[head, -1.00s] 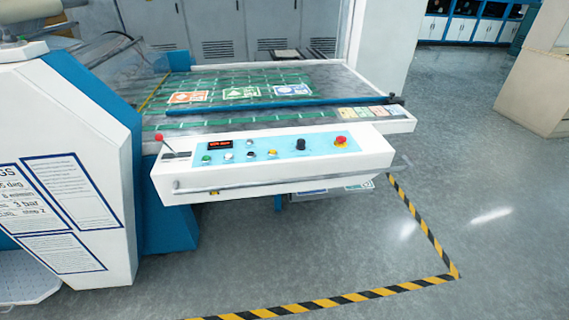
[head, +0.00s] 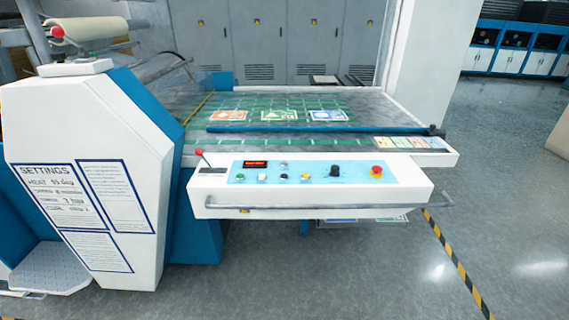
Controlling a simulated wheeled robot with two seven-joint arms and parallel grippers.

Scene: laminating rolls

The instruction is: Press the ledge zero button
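The control panel (head: 310,187) is a white box with a light-blue face on the front of the laminating machine, in the middle of the head view. On it are a small display with red digits (head: 255,164), a green button (head: 239,178), white buttons (head: 262,178), a yellow button (head: 305,178), a black knob (head: 335,171) and a red mushroom button on a yellow base (head: 377,171). Button labels are too small to read, so I cannot tell which one is the ledge zero button. Neither of my grippers is in view.
A red-tipped lever (head: 200,154) stands at the panel's left end. A metal rail (head: 320,207) runs along its front. The white machine housing with a settings sheet (head: 55,200) is at left. Open grey floor (head: 370,270) lies in front and right, with a striped floor line (head: 450,255).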

